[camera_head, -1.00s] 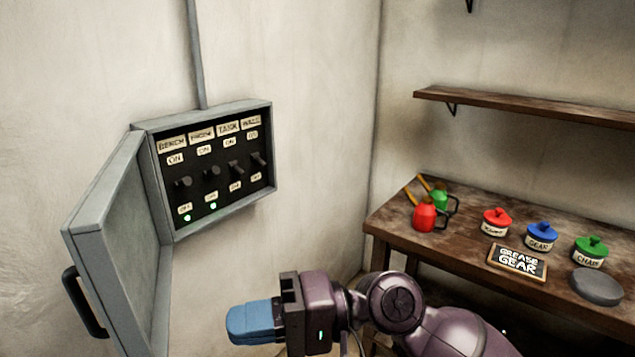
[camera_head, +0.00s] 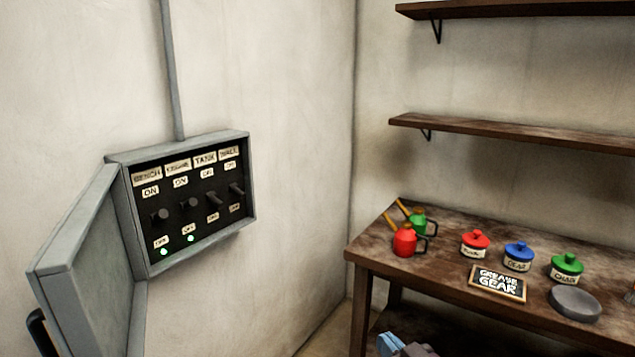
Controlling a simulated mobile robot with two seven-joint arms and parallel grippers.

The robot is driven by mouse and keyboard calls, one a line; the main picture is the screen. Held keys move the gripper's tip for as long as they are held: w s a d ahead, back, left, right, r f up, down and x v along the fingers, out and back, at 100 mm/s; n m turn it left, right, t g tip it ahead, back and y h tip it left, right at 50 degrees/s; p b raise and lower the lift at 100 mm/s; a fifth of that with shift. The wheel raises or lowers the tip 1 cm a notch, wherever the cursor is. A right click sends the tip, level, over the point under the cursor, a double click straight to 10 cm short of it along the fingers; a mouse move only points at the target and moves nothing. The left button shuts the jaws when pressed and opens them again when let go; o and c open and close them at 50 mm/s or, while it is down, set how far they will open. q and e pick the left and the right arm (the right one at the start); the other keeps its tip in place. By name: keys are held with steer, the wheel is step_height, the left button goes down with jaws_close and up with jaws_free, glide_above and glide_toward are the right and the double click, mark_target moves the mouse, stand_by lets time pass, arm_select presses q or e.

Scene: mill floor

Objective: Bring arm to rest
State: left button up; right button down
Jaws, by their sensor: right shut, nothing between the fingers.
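Most of my right arm is out of the picture. My left gripper is not in view. A grey switch box (camera_head: 252,190) is on the left wall, with its door (camera_head: 85,275) standing open. Inside are several dark switches under labels. Two green lights glow below the two left switches.
A wooden bench (camera_head: 450,280) stands at right. Shelves (camera_head: 500,130) hang above.

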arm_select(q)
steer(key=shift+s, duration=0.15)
arm_select(e)
steer(key=s+d+f+m+g+h, duration=0.1)
steer(key=s+d+f+g+h, duration=0.1)
steer(key=s+d+f, duration=0.5)
steer(key=s+d+f+m+g+h, duration=0.2)
steer(key=s+d+f+h, duration=0.3)
steer(key=s+f, duration=0.8)
steer(key=d+f, duration=0.1)
steer(key=d, duration=0.2)
steer(key=shift+s, duration=0.3)
stand_by(3.7)
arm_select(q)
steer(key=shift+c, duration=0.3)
